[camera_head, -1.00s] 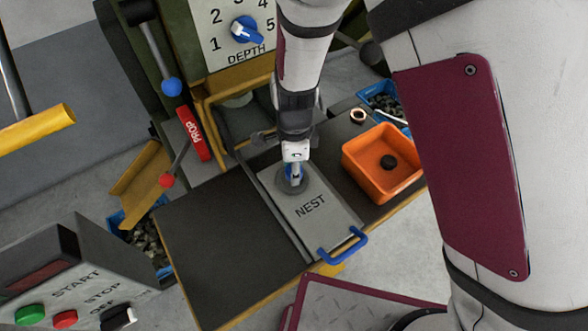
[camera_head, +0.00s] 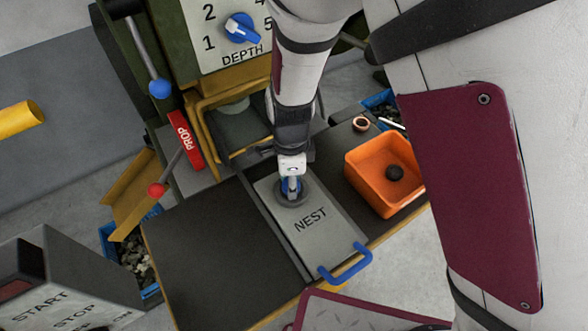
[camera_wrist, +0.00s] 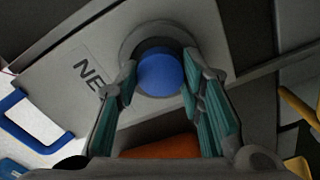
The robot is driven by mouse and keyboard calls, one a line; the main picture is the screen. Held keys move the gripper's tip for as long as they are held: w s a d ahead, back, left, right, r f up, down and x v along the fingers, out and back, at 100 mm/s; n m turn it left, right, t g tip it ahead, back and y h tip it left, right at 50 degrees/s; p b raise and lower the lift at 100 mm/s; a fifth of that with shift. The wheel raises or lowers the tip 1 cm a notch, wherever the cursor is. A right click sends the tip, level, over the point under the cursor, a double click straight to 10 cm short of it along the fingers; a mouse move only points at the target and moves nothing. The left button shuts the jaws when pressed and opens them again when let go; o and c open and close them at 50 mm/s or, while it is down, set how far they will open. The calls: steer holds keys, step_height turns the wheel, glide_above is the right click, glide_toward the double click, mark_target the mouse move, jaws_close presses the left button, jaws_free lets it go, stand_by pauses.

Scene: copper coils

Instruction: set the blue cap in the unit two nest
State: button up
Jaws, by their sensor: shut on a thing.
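The blue cap (camera_wrist: 160,73) sits between my gripper's fingers, inside or just over the round ring of the nest; I cannot tell whether it is fully seated. The nest plate (camera_head: 327,241) is a grey slide lettered NEST with a blue handle (camera_head: 346,263) at its front end. Its dark ring (camera_wrist: 130,42) surrounds the cap in the wrist view. My gripper (camera_head: 291,187) points down over the ring and is shut on the cap. In the wrist view its green-padded fingers (camera_wrist: 161,88) lie on both sides of the cap. In the head view the fingers partly hide the cap.
An orange bin (camera_head: 377,198) with a dark round piece stands right of the plate. A small copper ring (camera_head: 361,124) lies behind it. The dark table left of the plate is clear.

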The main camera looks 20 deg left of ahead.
steer(key=shift+s+d+f, duration=0.1)
steer(key=shift+f, duration=0.5)
steer(key=o, duration=1.1)
steer(key=shift+f, duration=0.15)
